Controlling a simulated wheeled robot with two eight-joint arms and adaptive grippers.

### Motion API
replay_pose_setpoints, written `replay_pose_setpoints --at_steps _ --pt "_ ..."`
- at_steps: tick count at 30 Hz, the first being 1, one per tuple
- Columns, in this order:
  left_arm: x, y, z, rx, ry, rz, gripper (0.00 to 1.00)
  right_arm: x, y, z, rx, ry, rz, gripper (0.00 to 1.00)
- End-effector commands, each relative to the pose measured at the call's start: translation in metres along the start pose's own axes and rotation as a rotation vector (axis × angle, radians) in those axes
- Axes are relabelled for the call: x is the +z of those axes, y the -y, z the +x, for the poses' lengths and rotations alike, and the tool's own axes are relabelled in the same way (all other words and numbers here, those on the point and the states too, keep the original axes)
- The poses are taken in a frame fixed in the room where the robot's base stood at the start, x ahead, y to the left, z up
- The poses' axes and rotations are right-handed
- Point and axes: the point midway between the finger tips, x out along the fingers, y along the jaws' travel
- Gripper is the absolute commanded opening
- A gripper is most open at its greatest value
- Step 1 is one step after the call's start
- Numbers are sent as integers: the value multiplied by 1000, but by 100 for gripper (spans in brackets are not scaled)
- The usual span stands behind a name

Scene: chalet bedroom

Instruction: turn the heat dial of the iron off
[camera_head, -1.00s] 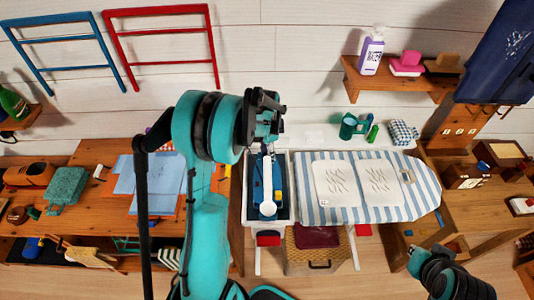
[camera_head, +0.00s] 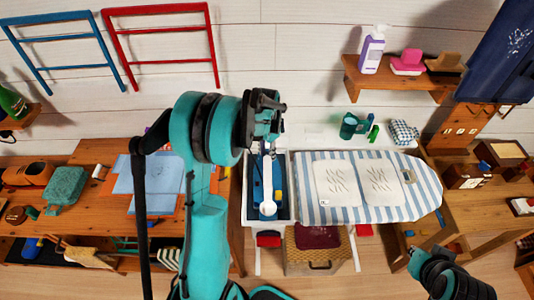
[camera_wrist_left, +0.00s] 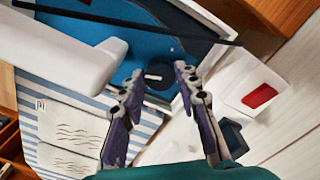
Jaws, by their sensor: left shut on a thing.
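The iron (camera_head: 268,203), blue with a white handle, lies in the white-rimmed rest at the left end of the ironing board. Its white handle (camera_wrist_left: 60,52) and blue body (camera_wrist_left: 130,17) fill the upper left of the left wrist view.
The striped ironing board (camera_head: 428,193) carries two pale cloths. A cup (camera_head: 349,126) and folded checked cloth (camera_head: 404,132) are behind it. A wicker basket (camera_head: 300,262) stands below. Wooden tables flank both sides. A wall shelf (camera_head: 395,86) holds a bottle.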

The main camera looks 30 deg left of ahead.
Motion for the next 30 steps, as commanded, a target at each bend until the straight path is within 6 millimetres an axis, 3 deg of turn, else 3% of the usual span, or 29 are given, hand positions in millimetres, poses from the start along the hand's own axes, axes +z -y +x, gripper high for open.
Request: replay_pose_setpoints --at_steps 30 --pt "0 0 0 0 0 -964 3 10 0 14 0 0 0 0"
